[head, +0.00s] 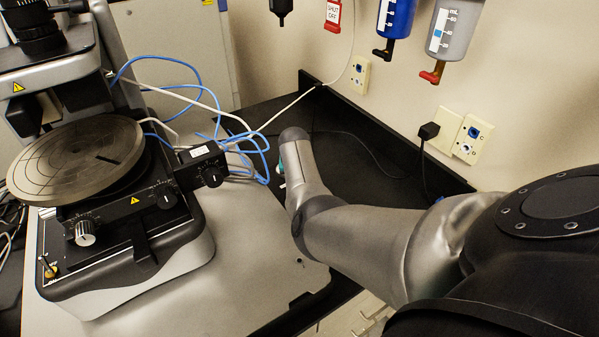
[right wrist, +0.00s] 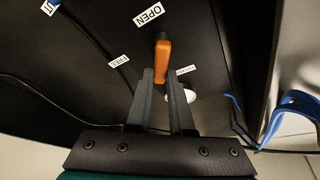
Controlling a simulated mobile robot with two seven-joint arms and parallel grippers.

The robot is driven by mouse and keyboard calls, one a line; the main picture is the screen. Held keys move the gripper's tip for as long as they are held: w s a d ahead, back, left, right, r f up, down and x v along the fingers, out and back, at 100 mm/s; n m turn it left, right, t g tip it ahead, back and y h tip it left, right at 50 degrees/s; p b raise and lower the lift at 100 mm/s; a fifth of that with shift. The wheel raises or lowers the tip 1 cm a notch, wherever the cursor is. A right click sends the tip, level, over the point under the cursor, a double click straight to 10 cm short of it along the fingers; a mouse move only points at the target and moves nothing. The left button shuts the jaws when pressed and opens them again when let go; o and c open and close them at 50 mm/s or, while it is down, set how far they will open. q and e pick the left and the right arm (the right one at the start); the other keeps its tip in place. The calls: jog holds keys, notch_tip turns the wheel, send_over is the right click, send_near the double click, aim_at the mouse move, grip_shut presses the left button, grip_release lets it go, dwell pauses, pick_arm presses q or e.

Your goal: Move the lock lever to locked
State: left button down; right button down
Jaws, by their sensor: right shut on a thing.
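The orange lock lever (right wrist: 163,56) shows in the right wrist view, standing out from a black panel (right wrist: 215,42) with its dark end toward the top. My right gripper (right wrist: 160,78) is shut on the lever, one finger on each side. A white label reading "OPEN" (right wrist: 148,15) lies just above the lever. A smaller white label (right wrist: 118,61) lies to its left, and another, partly hidden by a finger, to its right. In the head view my right arm reaches in from the right and hides the lever and fingers. My left gripper is not in view.
In the head view the profiler with its round stage (head: 75,160) stands at the left. Blue cables (head: 262,160) run just left of my arm. Wall outlets (head: 455,130) are behind. In the right wrist view a blue cable (right wrist: 295,105) lies at the right.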

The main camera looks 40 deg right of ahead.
jog(key=n, duration=0.1)
jog(key=n+p, duration=0.1)
jog(key=n+y, duration=0.1)
jog(key=shift+w+a+n+t+p, duration=0.15)
jog(key=shift+a+n+t+p, duration=0.1)
jog(key=shift+n+t+p, duration=0.15)
jog(key=shift+w+a+n+y, duration=0.1)
jog(key=shift+a+n+y, duration=0.2)
jog(key=shift+n, duration=0.55)
jog(key=shift+w+a+n+y, duration=0.15)
jog(key=shift+n+y, duration=0.25)
jog(key=shift+n, duration=0.45)
jog(key=shift+s, duration=0.1)
jog(key=c, duration=0.8)
grip_release()
jog(key=shift+t, duration=0.3)
jog(key=p+v, duration=0.4)
jog(key=v, duration=0.1)
jog(key=shift+r, duration=0.35)
jog(key=v, duration=0.9)
jog(key=shift+s+r+p, duration=0.15)
jog(key=shift+r+p, duration=0.1)
jog(key=shift+p, duration=0.05)
